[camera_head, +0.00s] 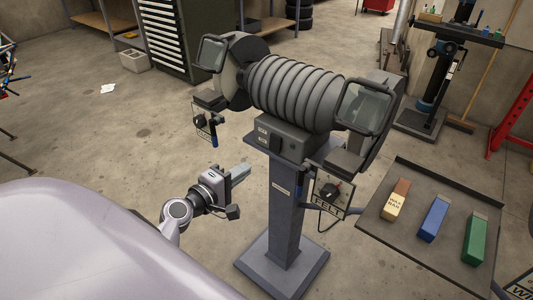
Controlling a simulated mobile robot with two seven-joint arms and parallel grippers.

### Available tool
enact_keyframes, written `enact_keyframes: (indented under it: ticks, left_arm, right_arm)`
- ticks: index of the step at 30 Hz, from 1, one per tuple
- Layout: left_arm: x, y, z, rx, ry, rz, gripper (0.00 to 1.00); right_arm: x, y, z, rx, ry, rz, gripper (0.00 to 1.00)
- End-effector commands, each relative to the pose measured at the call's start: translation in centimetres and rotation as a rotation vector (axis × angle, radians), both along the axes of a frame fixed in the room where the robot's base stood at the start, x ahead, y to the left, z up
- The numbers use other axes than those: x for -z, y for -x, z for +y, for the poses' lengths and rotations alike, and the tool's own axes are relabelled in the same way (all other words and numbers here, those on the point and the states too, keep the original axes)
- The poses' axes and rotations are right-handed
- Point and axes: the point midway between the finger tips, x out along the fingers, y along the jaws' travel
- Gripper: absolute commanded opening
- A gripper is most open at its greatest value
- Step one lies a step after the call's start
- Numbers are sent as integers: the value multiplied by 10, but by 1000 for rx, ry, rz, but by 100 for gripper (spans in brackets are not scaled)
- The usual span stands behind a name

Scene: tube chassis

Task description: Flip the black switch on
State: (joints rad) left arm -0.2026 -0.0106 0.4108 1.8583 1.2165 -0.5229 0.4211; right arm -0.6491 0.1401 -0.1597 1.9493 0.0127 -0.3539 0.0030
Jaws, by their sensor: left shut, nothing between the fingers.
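A grey bench grinder (292,92) with a ribbed round body stands on a pedestal. The black switch (276,142) appears to be on the front of the grinder's base, beside small pale labels (262,131); it is too small to tell its position. My left gripper (243,170) comes in from the lower left. It is shut and empty, in front of and left of the pedestal, below the switch in the picture and apart from it. My right gripper is out of view.
The pedestal (284,215) stands on a square foot. Clear eye shields (365,107) and hanging tags (329,195) flank the grinder. A drawer cabinet (175,40) is behind.

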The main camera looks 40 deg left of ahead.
Motion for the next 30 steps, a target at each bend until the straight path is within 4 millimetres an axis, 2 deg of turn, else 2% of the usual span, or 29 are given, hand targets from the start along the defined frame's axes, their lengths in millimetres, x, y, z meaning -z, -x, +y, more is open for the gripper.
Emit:
enact_keyframes:
  ticks: [6,15,21,30]
  left_arm:
    - [3,-37,-4,1,0,-2,0]
    - [9,-81,-7,1,0,0,0]
    - [12,-96,-8,0,0,1,0]
    - [13,-100,-8,0,-2,2,0]
  right_arm:
    - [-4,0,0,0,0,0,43]
    - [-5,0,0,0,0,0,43]
    - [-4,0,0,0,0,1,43]
    - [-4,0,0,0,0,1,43]
